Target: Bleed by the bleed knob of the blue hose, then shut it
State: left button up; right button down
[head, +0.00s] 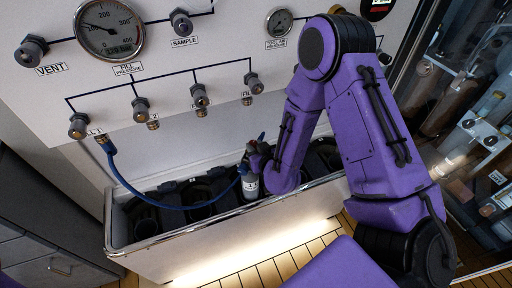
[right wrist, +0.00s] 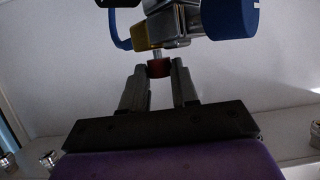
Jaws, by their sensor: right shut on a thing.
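The blue hose (head: 155,200) runs from the leftmost fill outlet, under the fill 1 label, in a loop down to the valve of a white-and-grey cylinder (head: 250,187) in the trough. In the right wrist view, the blue hose (right wrist: 117,28) bends to a brass-coloured fitting (right wrist: 147,37). Under the fitting sits the small red bleed knob (right wrist: 158,68). My right gripper (right wrist: 159,78) is shut on this knob, one finger on each side. In the head view the right arm partly hides the valve and the gripper's fingertips. My left gripper is not in view.
The panel carries a row of fill knobs (head: 140,108), a vent knob (head: 31,50), a sample knob (head: 181,23) and a fill pressure gauge (head: 110,28). A metal trough (head: 165,255) holds dark cylinder places. A blue round knob (right wrist: 230,18) is close above my right fingers.

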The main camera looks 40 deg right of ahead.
jog(key=c, duration=0.8)
grip_release()
jog(key=shift+c, duration=0.2)
jog(key=v, duration=0.4)
jog(key=shift+s+f+b, duration=0.1)
jog(key=shift+s+b, duration=0.05)
jog(key=shift+b, duration=0.25)
jog(key=p+v, duration=0.5)
jog(key=v, duration=0.1)
jog(key=shift+p, duration=0.3)
jog(key=shift+s, duration=0.15)
